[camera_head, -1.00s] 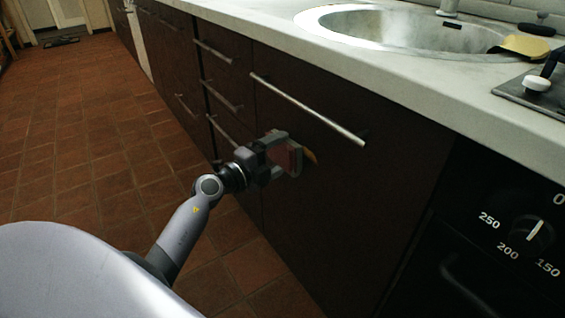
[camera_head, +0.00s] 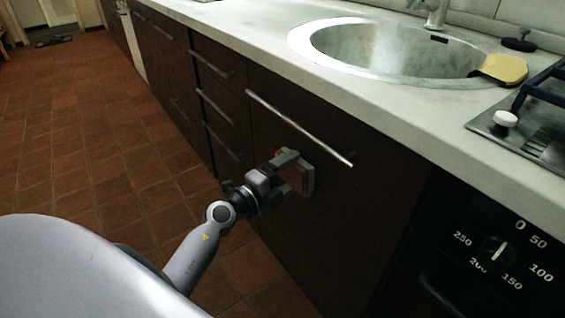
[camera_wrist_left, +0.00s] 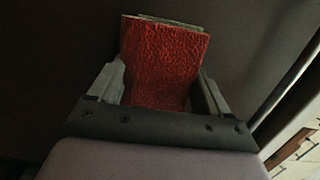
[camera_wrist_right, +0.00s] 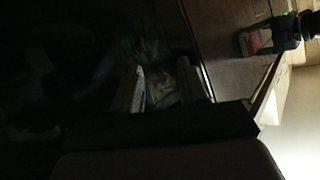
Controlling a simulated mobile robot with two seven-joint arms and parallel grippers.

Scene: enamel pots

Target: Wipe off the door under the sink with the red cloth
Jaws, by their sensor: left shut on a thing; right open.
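My left gripper (camera_head: 298,170) is shut on the red cloth (camera_wrist_left: 163,65), a flat textured red piece between its fingers in the left wrist view. In the head view the gripper is at the dark brown door (camera_head: 350,215) under the sink, below its long metal handle (camera_head: 300,130). I cannot tell whether the cloth touches the door. My right gripper (camera_wrist_right: 160,75) is open and seems empty in the dim right wrist view, facing a dark surface. No clear dirt mark shows on the visible part of the door.
The round sink (camera_head: 390,50) is set in the pale countertop (camera_head: 330,75). A yellow item (camera_head: 503,68) lies by its rim, beside the hob (camera_head: 535,125). The black oven front (camera_head: 490,240) is right of the door, drawers (camera_head: 222,105) are left. The tiled floor (camera_head: 90,150) is clear.

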